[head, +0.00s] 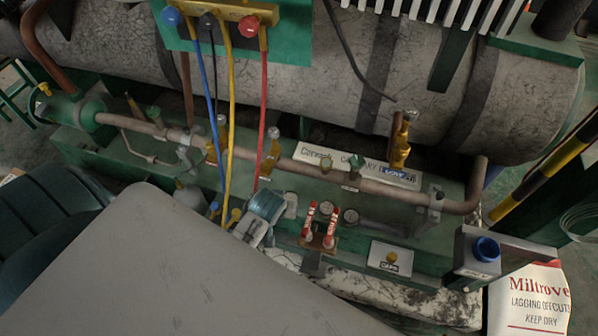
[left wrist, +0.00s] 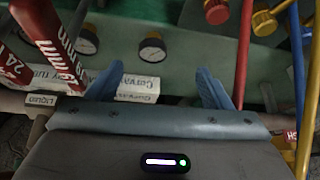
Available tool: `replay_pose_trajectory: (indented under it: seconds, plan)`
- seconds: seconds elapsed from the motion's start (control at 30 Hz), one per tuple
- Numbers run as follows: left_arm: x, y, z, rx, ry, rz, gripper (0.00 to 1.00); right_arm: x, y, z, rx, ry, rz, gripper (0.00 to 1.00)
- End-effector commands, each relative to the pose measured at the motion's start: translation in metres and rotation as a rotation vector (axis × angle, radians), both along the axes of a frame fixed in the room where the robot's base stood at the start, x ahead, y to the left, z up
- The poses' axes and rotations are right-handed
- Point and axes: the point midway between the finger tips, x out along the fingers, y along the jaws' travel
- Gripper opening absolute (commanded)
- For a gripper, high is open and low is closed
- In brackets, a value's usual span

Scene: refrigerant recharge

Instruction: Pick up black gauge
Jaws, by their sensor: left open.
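Two small round gauges with dark faces or rims show in the left wrist view: one at the left (left wrist: 88,40), beside a red cylinder, and one nearer the middle (left wrist: 152,47). I cannot tell which is the black gauge. My left gripper (left wrist: 160,72) is open, its two blue fingers spread apart. The nearer gauge appears just beyond the gap between the fingertips; nothing shows held. My right gripper is not in view.
A pipe (head: 300,170) with brass valves runs along the green frame. Two red cylinders (head: 318,225) stand close by.

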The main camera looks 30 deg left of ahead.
Motion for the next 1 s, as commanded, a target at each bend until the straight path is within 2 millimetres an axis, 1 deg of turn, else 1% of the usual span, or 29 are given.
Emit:
replay_pose_trajectory:
  seconds: [0.03,0.13,0.23,0.33,0.53,0.6,0.77,0.87,1.0]
  plan:
    - [0.01,0.001,-0.001,-0.003,-0.006,0.02,0.73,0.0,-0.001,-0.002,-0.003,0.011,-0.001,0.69]
    - [0.026,0.002,-0.006,-0.005,-0.017,0.057,0.73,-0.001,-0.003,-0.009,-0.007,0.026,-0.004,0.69]
    - [0.035,0.003,-0.01,-0.008,-0.022,0.081,0.73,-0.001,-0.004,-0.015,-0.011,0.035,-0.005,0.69]
    - [0.042,0.004,-0.019,-0.008,-0.026,0.09,0.73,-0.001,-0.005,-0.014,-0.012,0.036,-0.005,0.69]
    - [0.056,0.011,-0.048,-0.008,-0.025,0.089,0.73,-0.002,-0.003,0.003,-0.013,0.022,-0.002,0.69]
    - [0.06,0.013,-0.055,-0.008,-0.026,0.09,0.73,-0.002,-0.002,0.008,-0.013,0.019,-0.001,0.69]
    - [0.065,0.016,-0.064,-0.008,-0.027,0.09,0.73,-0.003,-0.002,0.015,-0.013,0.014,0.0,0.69]
    - [0.07,0.019,-0.075,-0.007,-0.024,0.09,0.73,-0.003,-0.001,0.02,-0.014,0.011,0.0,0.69]
    - [0.079,0.024,-0.094,-0.008,-0.026,0.089,0.73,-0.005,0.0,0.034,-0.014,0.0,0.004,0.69]
